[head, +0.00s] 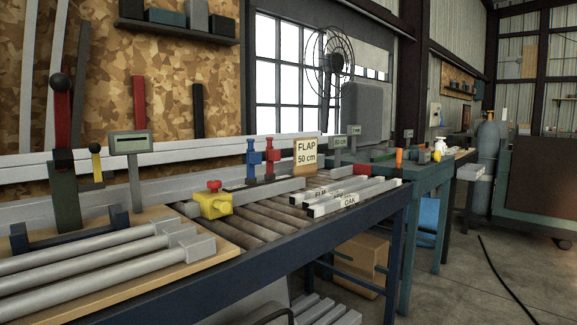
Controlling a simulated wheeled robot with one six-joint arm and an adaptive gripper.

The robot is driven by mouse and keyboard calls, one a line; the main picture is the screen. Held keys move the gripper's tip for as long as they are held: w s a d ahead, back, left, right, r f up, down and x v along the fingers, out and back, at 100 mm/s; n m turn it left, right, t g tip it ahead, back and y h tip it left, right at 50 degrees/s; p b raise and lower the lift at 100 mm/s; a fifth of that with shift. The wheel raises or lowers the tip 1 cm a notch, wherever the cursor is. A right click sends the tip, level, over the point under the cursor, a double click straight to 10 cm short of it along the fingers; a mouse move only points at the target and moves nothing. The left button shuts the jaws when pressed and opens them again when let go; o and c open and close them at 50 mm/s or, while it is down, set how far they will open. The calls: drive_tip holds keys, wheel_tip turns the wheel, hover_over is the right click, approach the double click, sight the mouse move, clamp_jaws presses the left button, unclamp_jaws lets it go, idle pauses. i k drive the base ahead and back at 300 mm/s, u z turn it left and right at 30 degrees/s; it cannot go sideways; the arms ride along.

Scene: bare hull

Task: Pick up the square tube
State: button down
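Two or more light grey square tubes (372,191) lie side by side on the dark roller bench (262,216), right of its middle. They have dark ends and small white labels; one reads OAK, and another label is partly hidden. Several grey bars (82,253) with blocky square ends lie on a wooden board at the lower left. I cannot tell which single piece is the task's square tube. My gripper is not in view.
A yellow clamp block (214,205) with a red knob, blue and red clamps (252,160) and a FLAP 50 cm sign (306,153) stand near the tubes. Long grey rails run behind. A teal bench (425,180) adjoins at right. The concrete floor is open at right, crossed by a black cable (502,282).

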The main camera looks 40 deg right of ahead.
sight(295, 200)
drive_tip(key=z, duration=1.35)
